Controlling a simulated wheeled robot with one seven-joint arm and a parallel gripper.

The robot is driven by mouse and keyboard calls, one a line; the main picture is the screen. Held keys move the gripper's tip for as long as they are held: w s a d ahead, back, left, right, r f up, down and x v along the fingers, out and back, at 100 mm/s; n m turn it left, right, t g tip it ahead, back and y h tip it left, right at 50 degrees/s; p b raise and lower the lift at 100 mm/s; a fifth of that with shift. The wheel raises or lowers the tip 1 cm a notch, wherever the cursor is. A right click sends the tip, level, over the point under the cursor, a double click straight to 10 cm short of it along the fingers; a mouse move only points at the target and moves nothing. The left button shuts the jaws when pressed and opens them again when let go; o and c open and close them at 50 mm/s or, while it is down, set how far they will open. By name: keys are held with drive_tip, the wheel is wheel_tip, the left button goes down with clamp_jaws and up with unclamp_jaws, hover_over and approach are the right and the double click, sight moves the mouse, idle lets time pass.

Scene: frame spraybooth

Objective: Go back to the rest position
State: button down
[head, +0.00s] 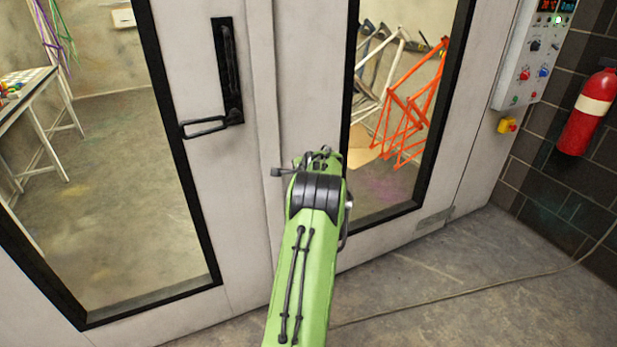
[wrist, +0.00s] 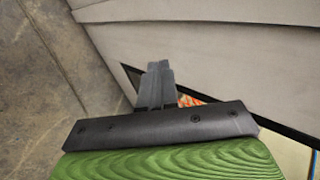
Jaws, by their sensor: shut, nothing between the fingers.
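My gripper (wrist: 159,84) shows in the wrist view with its dark fingers together and nothing between them. Behind the fingers are the pale booth door panel and a dark window edge, with a little orange beyond. In the head view my green arm reaches forward from the bottom middle toward the booth doors (head: 290,60). I cannot tell the exact gap between the gripper and the door.
The left door has a black handle (head: 228,70) and a protruding latch loop (head: 205,127). Orange frames (head: 410,110) hang behind the right window. A control box (head: 530,50) and red fire extinguisher (head: 587,112) are at right. A cable (head: 490,285) crosses the open floor.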

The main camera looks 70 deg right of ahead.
drive_tip(key=v, duration=0.6)
drive_tip(key=shift+s+r, duration=0.25)
drive_tip(key=shift+a, duration=0.1)
